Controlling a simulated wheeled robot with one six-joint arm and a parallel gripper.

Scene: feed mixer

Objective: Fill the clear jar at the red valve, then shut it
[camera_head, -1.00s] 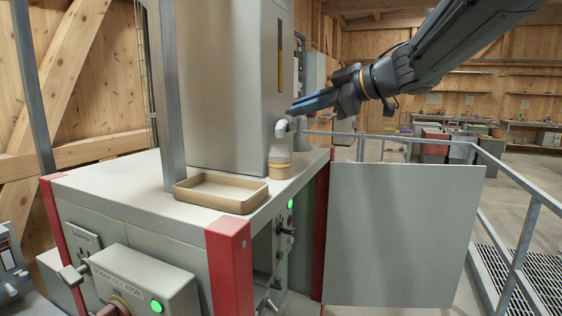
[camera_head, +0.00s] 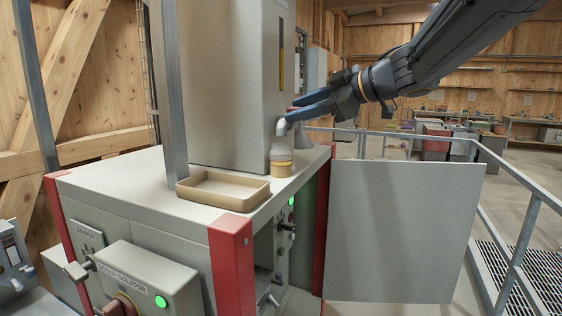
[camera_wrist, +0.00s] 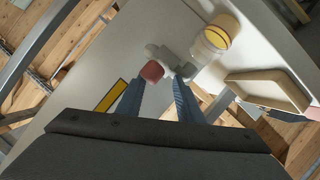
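The clear jar (camera_head: 281,157) stands upright on the machine's top, below a pale bent spout (camera_head: 283,126). Its lower part is yellow; I cannot tell whether this is feed or a base. It also shows in the wrist view (camera_wrist: 208,48). The red valve (camera_wrist: 152,71) sits by the spout, mostly hidden by my fingers in the head view. My gripper (camera_head: 297,107) is open, with its two blue fingers spread around the valve end. In the wrist view the valve lies between and just beyond the fingertips (camera_wrist: 156,78). I cannot tell whether they touch it.
A shallow tan tray (camera_head: 222,203) sits on the machine's top, left of the jar. A tall grey hopper (camera_head: 230,85) rises behind the jar. An open grey door panel (camera_head: 405,235) and a railing (camera_head: 520,225) stand to the right. Green lamps (camera_head: 161,301) are lit on the front.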

